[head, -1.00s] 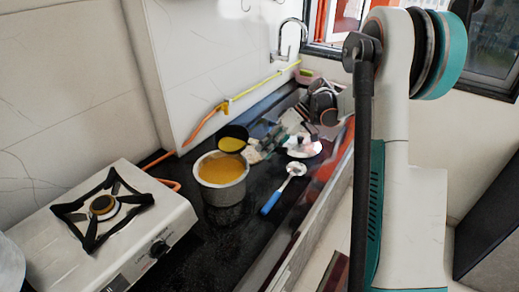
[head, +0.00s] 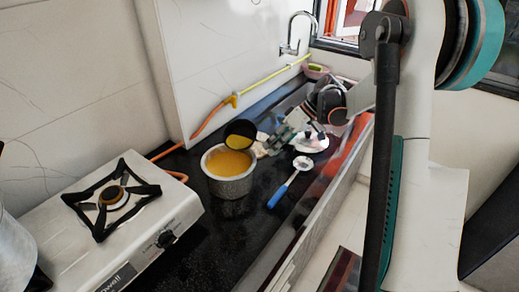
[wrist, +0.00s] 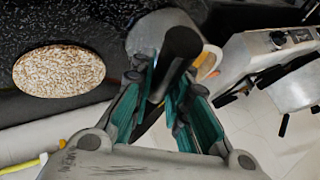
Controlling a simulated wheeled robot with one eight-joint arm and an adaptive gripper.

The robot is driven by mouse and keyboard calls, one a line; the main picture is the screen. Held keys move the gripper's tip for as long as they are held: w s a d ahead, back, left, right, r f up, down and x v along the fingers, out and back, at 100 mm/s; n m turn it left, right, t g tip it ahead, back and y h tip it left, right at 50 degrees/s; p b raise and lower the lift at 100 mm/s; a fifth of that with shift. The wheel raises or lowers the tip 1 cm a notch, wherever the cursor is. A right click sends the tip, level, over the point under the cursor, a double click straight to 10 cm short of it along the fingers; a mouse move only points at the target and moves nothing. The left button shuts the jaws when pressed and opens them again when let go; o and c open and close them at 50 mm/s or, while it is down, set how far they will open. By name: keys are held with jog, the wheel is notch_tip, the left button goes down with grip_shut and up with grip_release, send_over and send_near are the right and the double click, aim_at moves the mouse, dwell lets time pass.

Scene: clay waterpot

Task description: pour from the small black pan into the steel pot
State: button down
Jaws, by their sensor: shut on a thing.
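The steel pot (head: 231,186) stands on the black counter, with orange-yellow liquid (head: 228,163) near its rim. The small black pan (head: 241,128) is held at the pot's back right rim, tilted toward the pot, with yellow liquid low in it. I cannot tell whether it touches the rim or whether a stream is falling. My gripper's teal fingers (wrist: 163,84) are shut on the pan's black handle (wrist: 181,47). In the wrist view, the pan hides most of the pot, and a little orange liquid (wrist: 208,64) shows beside the handle.
A white gas stove (head: 122,215) stands left of the pot. A blue-handled ladle (head: 280,192) and a shiny plate (head: 312,145) lie to the right. A yellow-orange hose (head: 235,100) runs along the wall. A speckled round thing (wrist: 58,71) lies on the counter. The front counter is clear.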

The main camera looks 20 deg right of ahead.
jog(key=shift+s+a+r+t+h+p, duration=0.15)
jog(key=shift+t+h+p, duration=0.2)
jog(key=shift+t+h, duration=0.05)
dwell(0.7)
jog(key=shift+s+a+r+n+t+h, duration=0.1)
jog(key=shift+n+t+h, duration=0.3)
jog(key=shift+h, duration=0.1)
jog(key=shift+a, duration=0.1)
jog(key=shift+s+a+t+h+p, duration=0.1)
jog(key=shift+s+t+h+p, duration=0.05)
jog(key=shift+t+h+p, duration=0.25)
dwell(0.3)
